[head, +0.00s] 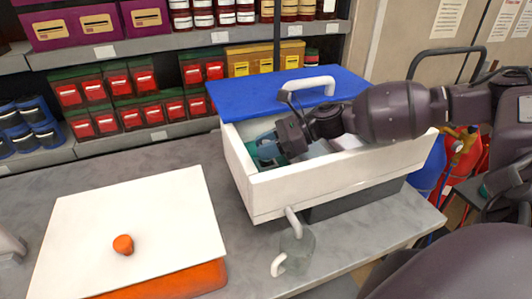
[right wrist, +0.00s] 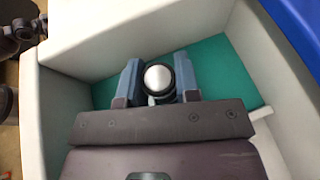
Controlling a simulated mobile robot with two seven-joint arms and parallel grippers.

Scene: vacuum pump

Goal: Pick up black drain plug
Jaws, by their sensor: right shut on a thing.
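My right gripper (head: 266,150) reaches down into the open white box (head: 330,186), with its blue fingers near the box's left side. In the right wrist view the gripper (right wrist: 158,84) is shut on a round piece, the black drain plug (right wrist: 144,80), with a black rim and a shiny pale dome. It is held between the two blue fingers, above the teal floor (right wrist: 212,62) of the box. In the head view the plug is hidden by the gripper and cannot be made out.
A blue lid (head: 245,97) with a white handle lies behind the box. To the left, a white board (head: 85,225) carries an orange knob (head: 123,244). Stocked shelves (head: 110,145) line the back. The grey counter (head: 165,160) between board and box is clear.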

